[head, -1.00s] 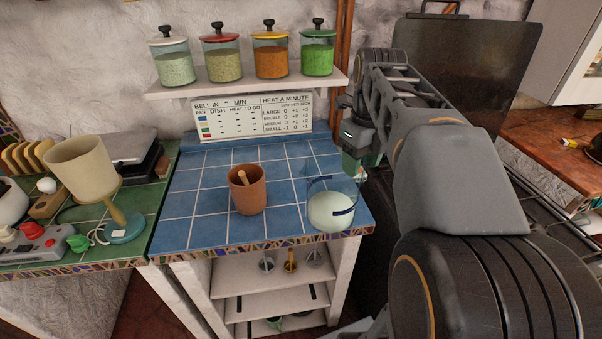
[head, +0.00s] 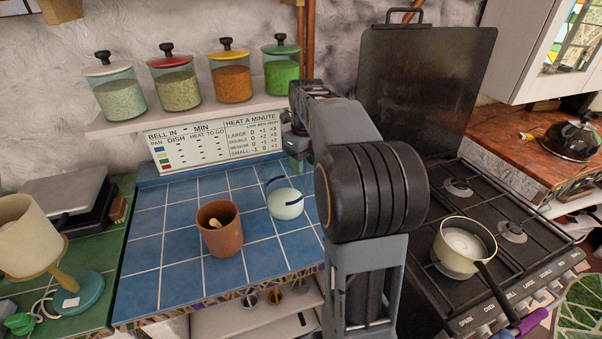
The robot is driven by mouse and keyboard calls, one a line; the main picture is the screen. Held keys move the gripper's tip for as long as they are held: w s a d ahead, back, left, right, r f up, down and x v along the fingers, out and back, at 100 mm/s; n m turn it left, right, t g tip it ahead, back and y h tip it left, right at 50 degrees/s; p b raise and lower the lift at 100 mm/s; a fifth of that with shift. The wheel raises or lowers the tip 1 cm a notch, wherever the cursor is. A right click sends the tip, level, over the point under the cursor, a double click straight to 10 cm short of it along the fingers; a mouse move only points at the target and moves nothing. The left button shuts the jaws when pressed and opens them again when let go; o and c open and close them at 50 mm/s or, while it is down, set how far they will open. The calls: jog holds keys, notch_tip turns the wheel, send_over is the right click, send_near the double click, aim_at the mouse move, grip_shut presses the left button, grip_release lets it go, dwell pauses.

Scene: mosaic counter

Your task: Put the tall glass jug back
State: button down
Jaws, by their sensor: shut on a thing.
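The tall glass jug (head: 285,204) is clear, with dark blue trim and a pale milky filling, over the right part of the blue-tiled counter (head: 165,245). My gripper (head: 297,163) is at the jug's upper side, shut on it. My arm and the clear glass make the exact grip point hard to see. I cannot tell whether the jug's base touches the tiles.
A terracotta pot (head: 220,230) with a wooden tool stands left of the jug. A shelf (head: 130,125) with several lidded jars hangs behind. A saucepan (head: 462,247) sits on the stove at right. Tiles left and behind the pot are clear.

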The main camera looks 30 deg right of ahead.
notch_tip(320, 180, down, 6)
jog(key=w, duration=0.2)
jog(key=shift+w+d+f, duration=0.15)
jog(key=shift+w+d, duration=0.2)
jog(key=shift+d, duration=0.05)
jog(key=shift+f, duration=0.15)
jog(key=shift+c, duration=2.4)
grip_release()
